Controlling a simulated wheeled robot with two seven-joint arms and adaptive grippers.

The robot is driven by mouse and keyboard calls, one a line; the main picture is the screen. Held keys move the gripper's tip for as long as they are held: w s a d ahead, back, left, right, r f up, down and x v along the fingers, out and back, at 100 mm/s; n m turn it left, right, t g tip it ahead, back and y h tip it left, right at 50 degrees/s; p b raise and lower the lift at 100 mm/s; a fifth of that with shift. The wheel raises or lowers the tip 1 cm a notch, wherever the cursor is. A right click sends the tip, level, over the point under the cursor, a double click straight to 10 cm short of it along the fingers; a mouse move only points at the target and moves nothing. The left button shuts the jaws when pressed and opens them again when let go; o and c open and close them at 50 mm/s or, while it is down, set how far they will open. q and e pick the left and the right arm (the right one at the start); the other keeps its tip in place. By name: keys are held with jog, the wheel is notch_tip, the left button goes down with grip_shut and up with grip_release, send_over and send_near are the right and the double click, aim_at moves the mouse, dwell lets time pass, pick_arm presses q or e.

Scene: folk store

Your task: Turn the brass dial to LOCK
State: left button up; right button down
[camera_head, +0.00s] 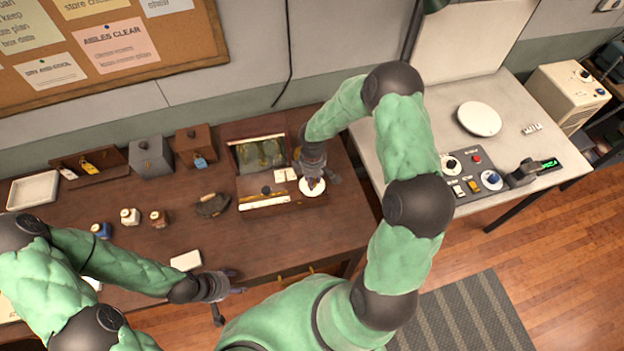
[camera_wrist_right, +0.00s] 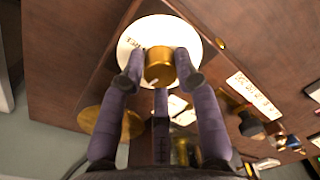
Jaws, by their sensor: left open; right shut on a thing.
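The brass dial (camera_wrist_right: 160,68) stands on a round white plate (camera_wrist_right: 140,38) with dark lettering, seen in the right wrist view. Part of the lettering is too blurred to read, and I cannot tell which mark the dial points to. My right gripper (camera_wrist_right: 157,72) is shut on the dial, with its fingers around the knob. In the head view the white plate (camera_head: 312,188) lies at the right end of the brown desk, under my right gripper (camera_head: 313,180), which hides the dial. My left gripper (camera_head: 232,284) is open and empty by the desk's front edge.
A wooden case (camera_head: 262,158) with a glass front stands left of the plate. Small boxes (camera_head: 152,157), bottles (camera_head: 130,216) and a dark lumpy object (camera_head: 212,205) are further left on the desk. A grey control panel (camera_head: 470,175) is on the white table at right.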

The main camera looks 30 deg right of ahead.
jog(key=shift+s+f+n, duration=0.15)
jog(key=shift+s+n, duration=0.1)
jog(key=shift+n, duration=0.45)
jog(key=c, duration=1.1)
grip_release()
jog(key=shift+o, duration=1)
jog(key=shift+w+d, duration=0.1)
jog(key=shift+w+r, duration=0.15)
jog(key=shift+r, duration=0.4)
notch_tip(320, 180, up, 11)
